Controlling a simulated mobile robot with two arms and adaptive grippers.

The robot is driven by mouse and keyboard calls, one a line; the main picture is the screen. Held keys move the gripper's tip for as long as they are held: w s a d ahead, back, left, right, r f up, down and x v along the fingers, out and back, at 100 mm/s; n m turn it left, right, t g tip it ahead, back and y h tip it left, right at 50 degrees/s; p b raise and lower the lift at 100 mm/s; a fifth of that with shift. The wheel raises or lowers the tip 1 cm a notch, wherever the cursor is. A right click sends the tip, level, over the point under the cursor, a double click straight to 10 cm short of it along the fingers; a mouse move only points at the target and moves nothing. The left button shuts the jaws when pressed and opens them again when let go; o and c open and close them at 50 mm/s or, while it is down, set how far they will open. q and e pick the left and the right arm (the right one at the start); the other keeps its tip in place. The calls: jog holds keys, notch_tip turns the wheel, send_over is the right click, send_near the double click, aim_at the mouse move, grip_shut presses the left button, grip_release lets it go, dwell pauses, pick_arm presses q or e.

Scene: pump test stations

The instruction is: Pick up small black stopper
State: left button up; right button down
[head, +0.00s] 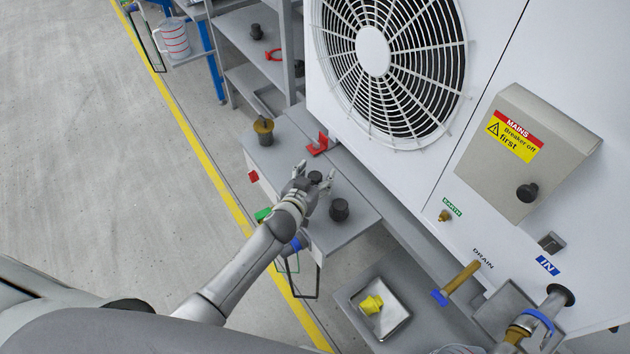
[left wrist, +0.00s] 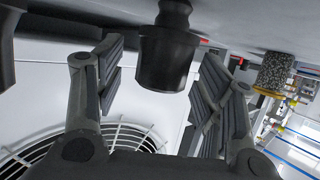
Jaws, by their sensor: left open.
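The small black stopper (head: 315,177) is upright on the grey bench top (head: 350,231), between the fingers of my left gripper (head: 316,174). In the left wrist view, which looks upside down, the stopper (left wrist: 167,58) stands between the two spread fingers of the open gripper (left wrist: 165,68). Gaps show on both sides of it. A larger black stopper (head: 340,209) stands just to the right, nearer the bench's front edge. My right gripper is not in view.
A brass-and-black plug (head: 263,131) and a red bracket (head: 319,145) are farther back on the bench. The white fan unit (head: 480,60) rises behind. A tray (head: 395,322) with a yellow piece (head: 371,304) lies to the lower right. Open floor is on the left.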

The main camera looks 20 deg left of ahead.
pick_arm(q)
jog(key=shift+c, duration=0.4)
jog(key=c, duration=0.9)
jog(key=shift+r, duration=0.15)
